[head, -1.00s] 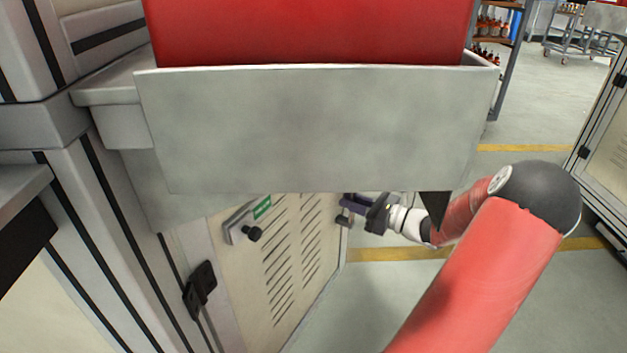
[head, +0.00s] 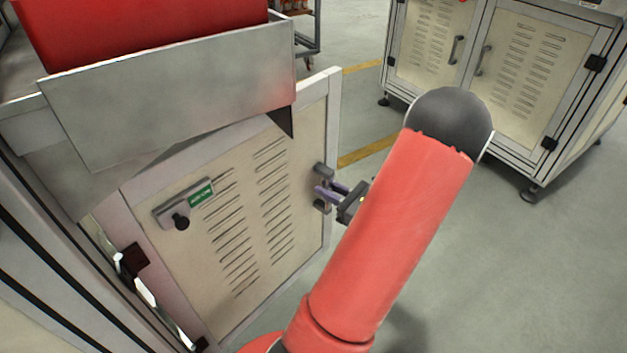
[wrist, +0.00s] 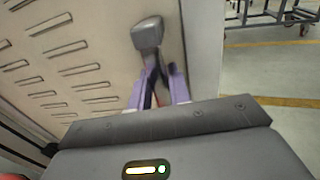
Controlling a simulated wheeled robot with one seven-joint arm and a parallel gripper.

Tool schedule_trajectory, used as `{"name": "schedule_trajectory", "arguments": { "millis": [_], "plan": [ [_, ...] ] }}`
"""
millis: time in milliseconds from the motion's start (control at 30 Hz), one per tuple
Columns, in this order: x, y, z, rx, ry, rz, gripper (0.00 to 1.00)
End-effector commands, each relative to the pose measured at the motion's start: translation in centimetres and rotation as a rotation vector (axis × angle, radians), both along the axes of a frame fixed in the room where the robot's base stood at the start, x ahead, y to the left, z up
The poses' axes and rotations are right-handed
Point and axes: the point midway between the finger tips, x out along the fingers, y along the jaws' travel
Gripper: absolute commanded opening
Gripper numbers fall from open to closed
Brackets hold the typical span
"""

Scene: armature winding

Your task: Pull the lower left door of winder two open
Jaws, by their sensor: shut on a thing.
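The door (head: 215,230) is a cream panel with slotted vents in a light grey frame. In the head view it stands swung out from the cabinet, with a gap showing along its hinge side at the lower left. A grey bar handle (head: 321,172) sits near its free edge; the handle also shows in the wrist view (wrist: 147,33). My gripper (head: 325,194), with purple fingers, is shut on this handle from the right. The fingers show at the handle in the wrist view too (wrist: 158,80). The handle's lower part is hidden by the fingers in the wrist view.
A grey metal tray (head: 180,90) with a red block (head: 140,25) above it overhangs the door's top. Another cabinet (head: 510,70) stands at the upper right. The floor between is clear.

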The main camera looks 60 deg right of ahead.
Motion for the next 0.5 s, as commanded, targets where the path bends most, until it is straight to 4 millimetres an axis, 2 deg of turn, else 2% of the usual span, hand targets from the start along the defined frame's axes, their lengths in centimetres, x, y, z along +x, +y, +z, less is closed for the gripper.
{"name": "schedule_trajectory", "arguments": {
  "millis": [200, 500],
  "plan": [
    [-1.4, 0.2, 0.0, -0.002, 0.0, 0.004, 0.0],
    [-1.6, 0.3, 0.0, -0.002, 0.0, 0.006, 0.0]
  ]
}}
